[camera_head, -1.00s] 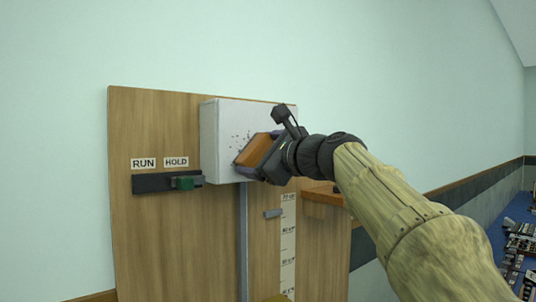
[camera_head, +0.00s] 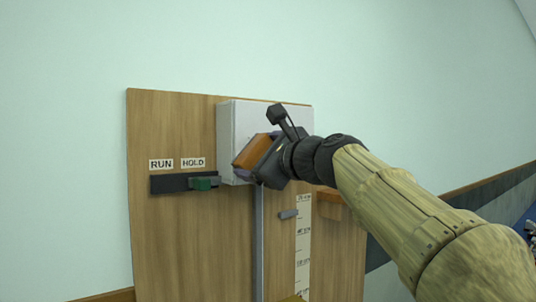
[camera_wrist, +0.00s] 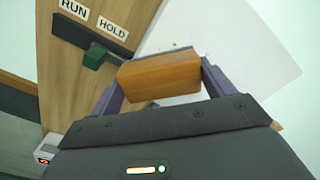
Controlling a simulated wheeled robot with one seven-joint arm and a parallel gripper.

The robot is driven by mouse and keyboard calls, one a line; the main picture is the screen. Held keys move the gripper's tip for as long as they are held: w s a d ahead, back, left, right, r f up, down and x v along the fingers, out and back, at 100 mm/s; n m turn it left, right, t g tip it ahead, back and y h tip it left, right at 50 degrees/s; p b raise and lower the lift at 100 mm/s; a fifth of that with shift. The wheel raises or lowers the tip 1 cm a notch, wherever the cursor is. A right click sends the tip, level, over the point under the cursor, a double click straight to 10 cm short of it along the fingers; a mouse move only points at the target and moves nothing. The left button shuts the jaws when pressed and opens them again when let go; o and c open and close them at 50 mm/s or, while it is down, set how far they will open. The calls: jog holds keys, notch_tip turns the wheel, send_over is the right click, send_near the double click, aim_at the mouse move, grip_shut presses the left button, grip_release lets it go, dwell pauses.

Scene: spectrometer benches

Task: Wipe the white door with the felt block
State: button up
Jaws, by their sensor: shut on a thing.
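The white door (camera_head: 252,115) is the front of a white box fixed on an upright wooden board. My gripper (camera_head: 259,158) is shut on the felt block (camera_head: 253,151), whose orange-brown body shows between the two fingers. The block is in front of the left part of the door, tilted. Its far face is hidden, and I cannot tell whether it touches the door. In the wrist view the block (camera_wrist: 160,78) lies across the door (camera_wrist: 245,45), and a few small dark specks show on the door beyond it.
The wooden board (camera_head: 160,235) carries a dark slide with a green knob (camera_head: 203,183) under RUN and HOLD labels, left of the box. Below are a vertical rail (camera_head: 260,240), a grey pointer (camera_head: 288,214) on a scale, and an orange-brown ledge (camera_head: 328,197) at right.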

jog(key=shift+s+a, duration=0.3)
jog(key=shift+a, duration=0.15)
jog(key=shift+r+p, duration=0.9)
jog(key=shift+w+d, duration=0.6)
jog(key=shift+d, duration=0.25)
jog(key=shift+w+d, duration=0.55)
jog(key=shift+d, duration=0.3)
jog(key=shift+w+d+f, duration=0.1)
jog(key=shift+w+d, duration=0.25)
jog(key=shift+d, duration=0.15)
jog(key=shift+w+d, duration=0.4)
jog(key=shift+d, duration=0.2)
jog(key=shift+w+d, duration=0.4)
jog(key=shift+d, duration=0.2)
